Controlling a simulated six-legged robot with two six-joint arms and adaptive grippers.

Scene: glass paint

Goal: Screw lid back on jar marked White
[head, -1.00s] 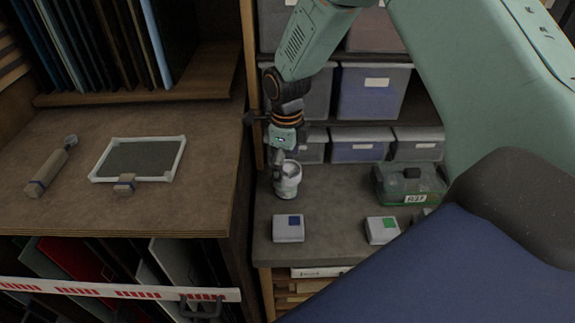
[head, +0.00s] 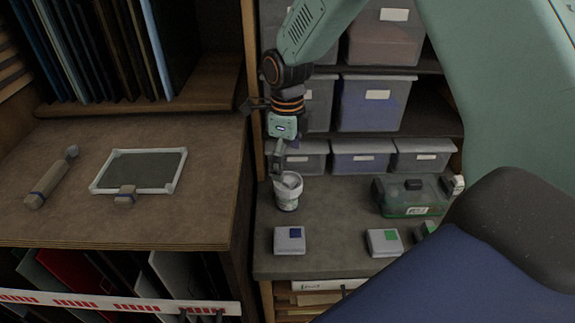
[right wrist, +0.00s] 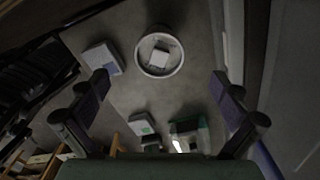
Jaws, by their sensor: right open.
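A small white jar (head: 287,194) stands upright on the grey worktop in the head view. I cannot read its label. In the right wrist view, the jar (right wrist: 160,68) shows from above as a round pale rim with a light, square-looking patch inside it. I cannot tell whether this is a lid or something in the jar. My right gripper (head: 278,167) is just above the jar, pointing down. My left gripper is not in view.
A box with a blue square (head: 289,240) and one with a green square (head: 383,243) sit in front of the jar. A green clear case (head: 411,197) stands to the right. Bins (head: 362,157) line the back. A wooden counter (head: 100,228) lies left.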

